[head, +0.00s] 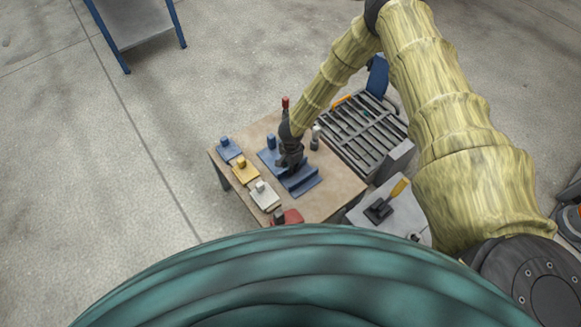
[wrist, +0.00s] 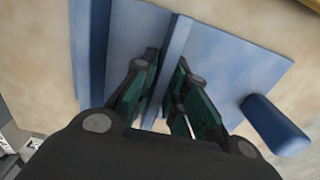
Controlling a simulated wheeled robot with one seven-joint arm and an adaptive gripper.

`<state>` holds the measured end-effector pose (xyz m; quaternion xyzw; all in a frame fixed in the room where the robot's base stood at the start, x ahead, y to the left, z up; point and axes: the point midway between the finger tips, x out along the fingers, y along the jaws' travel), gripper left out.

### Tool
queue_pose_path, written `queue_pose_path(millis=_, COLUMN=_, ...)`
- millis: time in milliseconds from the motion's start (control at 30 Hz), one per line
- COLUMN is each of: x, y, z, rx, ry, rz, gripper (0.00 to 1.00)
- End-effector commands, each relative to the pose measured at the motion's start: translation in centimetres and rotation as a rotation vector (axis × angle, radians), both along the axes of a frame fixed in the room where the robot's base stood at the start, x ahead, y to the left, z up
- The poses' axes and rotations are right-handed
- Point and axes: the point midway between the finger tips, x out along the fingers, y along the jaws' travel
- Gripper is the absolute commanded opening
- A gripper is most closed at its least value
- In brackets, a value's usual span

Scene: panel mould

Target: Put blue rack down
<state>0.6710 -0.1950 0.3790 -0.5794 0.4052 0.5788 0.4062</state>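The blue rack (head: 304,183) is a flat blue plate with raised ridges, over the brown table in the head view. In the wrist view its plate (wrist: 225,65) fills the middle, with an upright ridge (wrist: 180,38) across it. My gripper (head: 289,166) is over the rack's middle. In the wrist view the fingers (wrist: 166,62) lie on both sides of the ridge and appear closed against it. A rounded blue peg (wrist: 275,125) shows at the plate's right edge. I cannot tell whether the rack's underside touches the table.
The brown table (head: 335,192) carries a small blue piece (head: 229,150), a yellow one (head: 245,172), a white one (head: 264,195) and a red object (head: 288,217) along its left and front. A grey slotted rack (head: 362,130) stands right. A grey side table (head: 408,216) holds a yellow-handled tool (head: 380,208).

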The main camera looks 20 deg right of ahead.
Motion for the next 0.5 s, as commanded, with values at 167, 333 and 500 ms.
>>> queue_pose_path(millis=167, x=0.02, y=0.0, z=0.05, rx=0.0, ry=0.0, rz=0.0, gripper=0.32)
queue_pose_path(millis=333, x=0.01, y=-0.01, z=0.07, rx=0.0, ry=0.0, rz=0.0, gripper=0.32)
queue_pose_path(millis=500, x=0.08, y=-0.01, z=0.83, rx=0.0, ry=-0.001, rz=-0.001, gripper=0.32)
